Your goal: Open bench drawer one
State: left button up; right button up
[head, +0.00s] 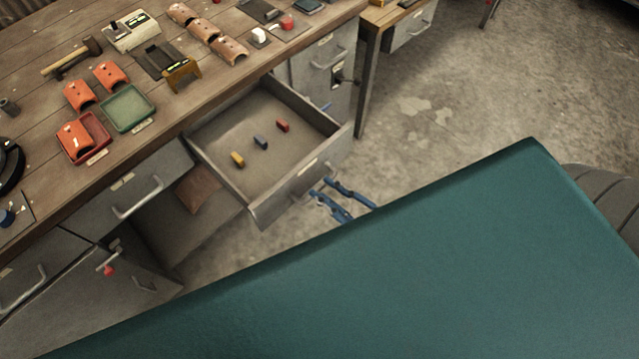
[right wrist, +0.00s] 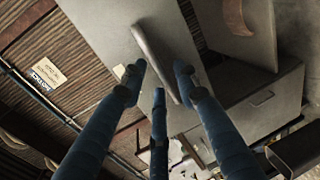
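A grey bench drawer (head: 265,135) stands pulled well out from under the wooden bench. A yellow, a blue and a red small block lie in it. My right gripper (head: 335,195), with blue fingers, is just outside the drawer's front panel (head: 310,172). In the right wrist view my right gripper (right wrist: 158,82) has its fingers spread, with a grey bar handle (right wrist: 155,60) between and beyond their tips. I see gaps between the fingers and cannot tell whether any touches the handle. In the head view the handle is mostly hidden. My left gripper is not in view.
A closed drawer (head: 130,190) with a bar handle is left of the open one. Below it is an open compartment with a brown item (head: 198,188). Orange curved parts, a green tray (head: 128,107) and a hammer lie on the bench (head: 40,100). Concrete floor is clear at right.

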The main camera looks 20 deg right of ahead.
jog(key=v, duration=0.9)
jog(key=s+d+f+m+g+h, duration=0.2)
jog(key=f+m, duration=0.3)
jog(key=f, duration=0.7)
jog(key=s+d+f+m+g+h, duration=0.1)
jog(key=s+f+m+g+h, duration=0.3)
jog(key=f, duration=0.8)
jog(key=s+f+m+g, duration=0.7)
jog(key=s+f+m, duration=0.3)
jog(key=s+f, duration=0.5)
notch_tip(320, 180, down, 4)
jog(key=shift+a+m+g+y, duration=0.25)
jog(key=shift+m+g+y, duration=0.05)
jog(key=shift+g, duration=0.1)
